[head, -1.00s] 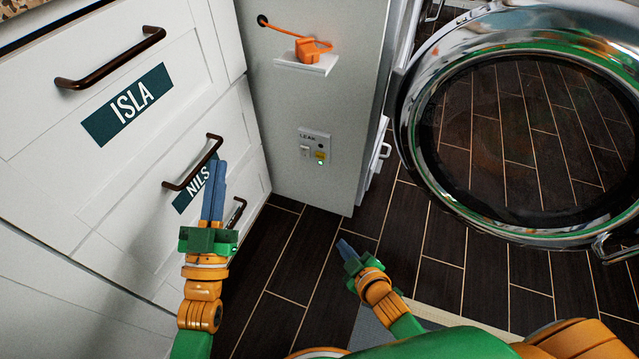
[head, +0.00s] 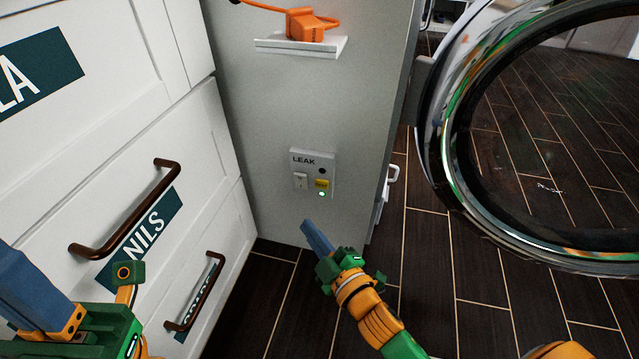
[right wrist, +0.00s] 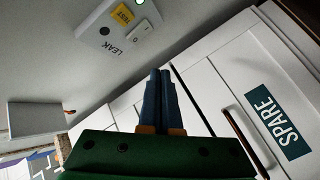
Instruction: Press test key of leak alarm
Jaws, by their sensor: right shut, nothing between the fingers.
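The leak alarm (head: 311,158) is a small pale plate marked LEAK on the grey side panel. It carries a yellow test key (head: 321,184), a white rocker switch (head: 301,181), a dark round spot and a lit green light (head: 322,194). In the right wrist view the yellow key reads TEST (right wrist: 122,15), at the upper left of my fingers. My right gripper (head: 307,224) is shut and empty, just below the alarm in the head view and apart from it. My left gripper (head: 25,290) is at the lower left before the drawers; its finger opening is unclear.
White drawers (head: 75,190) with brown handles stand at left. An orange plug-like thing (head: 303,24) with a cord sits on a small white shelf (head: 300,45) above the alarm. An open round door (head: 450,200) stands at right. Dark floor (head: 420,290) lies clear between.

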